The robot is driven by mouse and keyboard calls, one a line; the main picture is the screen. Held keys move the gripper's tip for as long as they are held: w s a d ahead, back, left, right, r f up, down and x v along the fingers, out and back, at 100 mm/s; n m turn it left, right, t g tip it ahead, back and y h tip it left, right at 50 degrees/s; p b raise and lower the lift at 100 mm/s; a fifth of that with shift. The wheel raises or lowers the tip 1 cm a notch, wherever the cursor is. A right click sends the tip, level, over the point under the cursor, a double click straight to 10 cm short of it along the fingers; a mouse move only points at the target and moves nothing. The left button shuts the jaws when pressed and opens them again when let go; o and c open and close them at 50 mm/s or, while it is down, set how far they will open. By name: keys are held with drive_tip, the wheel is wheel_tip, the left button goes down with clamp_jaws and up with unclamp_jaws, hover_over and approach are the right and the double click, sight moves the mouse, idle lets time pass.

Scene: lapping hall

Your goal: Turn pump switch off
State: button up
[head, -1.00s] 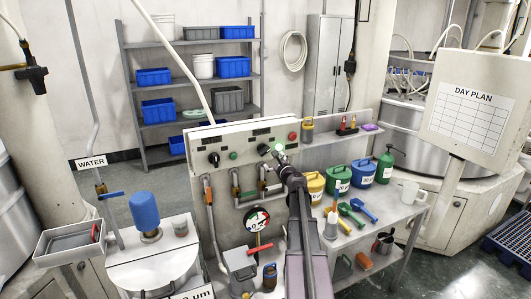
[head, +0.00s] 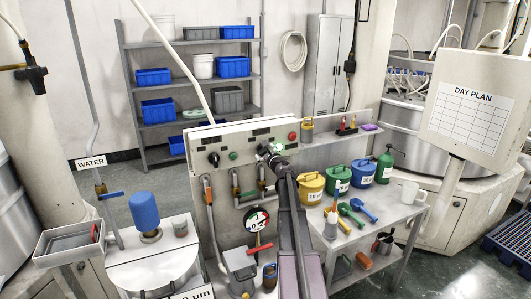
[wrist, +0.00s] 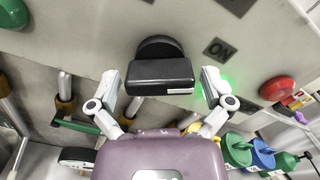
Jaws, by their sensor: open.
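The black rotary switch (wrist: 160,76) is in the middle of the wrist view, its bar handle lying across the picture. A pale mark is at the handle's right end, on the side of the dark ON label (wrist: 219,51). A green lamp (wrist: 224,86) glows behind my right finger. My gripper (wrist: 160,84) is open, one finger on each side of the handle. I cannot tell whether the fingers touch it. In the head view, my gripper (head: 267,152) is at the panel (head: 240,142) and mostly hides this switch. The lit lamp (head: 279,147) shows beside it.
A red button (head: 292,136) is to the right on the panel. Another black knob (head: 213,158) and a green button (head: 233,155) are to the left. Pipes with valves (head: 236,182) run below. Yellow, green and blue cans (head: 337,180) stand on the bench at right.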

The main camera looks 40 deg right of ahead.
drive_tip(key=shift+c, duration=0.2)
drive_tip(key=c, duration=0.9)
drive_tip(key=shift+d, duration=0.25)
drive_tip(key=shift+a, duration=0.2)
drive_tip(key=shift+n, duration=0.4)
drive_tip(key=n, duration=1.1)
